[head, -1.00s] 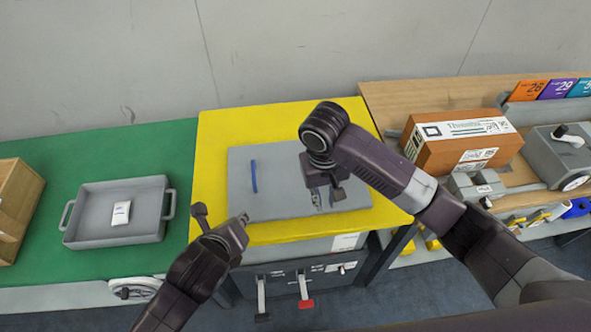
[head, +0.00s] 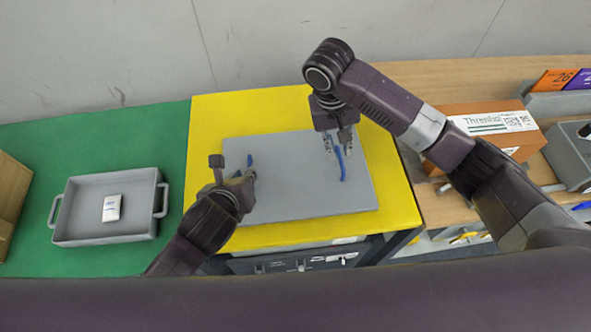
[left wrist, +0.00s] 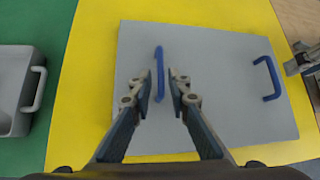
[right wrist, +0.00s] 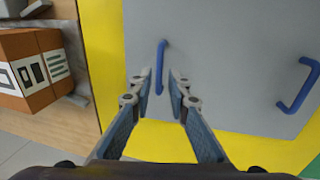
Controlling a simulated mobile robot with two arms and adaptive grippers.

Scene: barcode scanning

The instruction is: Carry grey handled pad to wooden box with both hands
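The grey pad (head: 300,175) is a flat board lying on a yellow mat, with two blue handles. My left gripper (head: 243,177) is at the left handle (head: 250,162). In the left wrist view its open fingertips (left wrist: 160,75) are either side of that handle (left wrist: 160,60). My right gripper (head: 338,146) is over the right handle (head: 341,165). In the right wrist view its open fingertips (right wrist: 160,74) are either side of that handle (right wrist: 161,58). Neither gripper is closed on a handle. The wooden box (head: 12,190) is cut off at the far left edge.
A grey tray (head: 72,190) holding a small white packet (head: 111,208) stands on the green surface (head: 140,140) between the wooden box and the yellow mat (head: 385,170). An orange-brown carton (head: 520,140) stands on the wooden table at right.

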